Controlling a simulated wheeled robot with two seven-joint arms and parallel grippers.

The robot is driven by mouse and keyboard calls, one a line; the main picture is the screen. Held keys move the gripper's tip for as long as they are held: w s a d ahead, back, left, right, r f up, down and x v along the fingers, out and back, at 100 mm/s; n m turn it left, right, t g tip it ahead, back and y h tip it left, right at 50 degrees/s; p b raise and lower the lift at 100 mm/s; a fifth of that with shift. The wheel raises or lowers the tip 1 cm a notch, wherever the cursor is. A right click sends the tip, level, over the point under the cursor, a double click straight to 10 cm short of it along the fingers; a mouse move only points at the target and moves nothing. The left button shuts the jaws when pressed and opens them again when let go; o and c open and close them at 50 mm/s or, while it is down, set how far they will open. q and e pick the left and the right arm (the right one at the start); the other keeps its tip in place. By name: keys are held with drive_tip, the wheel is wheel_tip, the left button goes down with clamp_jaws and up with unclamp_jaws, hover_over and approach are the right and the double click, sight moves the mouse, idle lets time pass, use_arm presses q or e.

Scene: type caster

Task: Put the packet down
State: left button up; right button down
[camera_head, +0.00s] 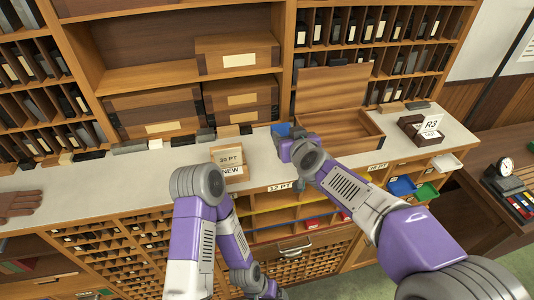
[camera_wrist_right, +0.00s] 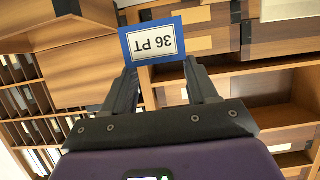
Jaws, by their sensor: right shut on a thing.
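The packet (camera_wrist_right: 152,41) is blue with a white label reading "36 PT", upside down in the right wrist view. My right gripper (camera_wrist_right: 160,70) is shut on it, with the packet between the two fingertips. In the head view only a small blue part of the packet (camera_head: 283,129) shows past my right gripper (camera_head: 284,143), over the back of the pale counter (camera_head: 130,182). I cannot tell whether it touches the counter. My left arm bends down in front of the drawers, and its gripper (camera_head: 268,291) is barely visible at the bottom edge.
An open wooden case (camera_head: 358,138) with a raised lid stands right of my right gripper. A box labelled "30 PT NEW" (camera_head: 229,164) stands to the left. A dark box marked "RS" (camera_head: 421,130) is at the right. Small blocks line the counter's back; its left part is mostly clear.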

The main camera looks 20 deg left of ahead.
drive_tip(key=f+b, duration=0.1)
drive_tip(key=f, duration=0.2)
drive_tip(key=f+b, duration=0.1)
drive_tip(key=f, duration=0.1)
drive_tip(key=shift+w+f+b, duration=0.15)
drive_tip(key=shift+w+b, duration=0.1)
drive_tip(key=shift+b, duration=0.1)
drive_tip(key=shift+f+b, duration=1.1)
drive_tip(key=shift+f, duration=0.8)
drive_tip(key=shift+s+r, duration=0.1)
drive_tip(key=shift+c, duration=1.5)
unclamp_jaws()
drive_tip(key=shift+f, duration=0.25)
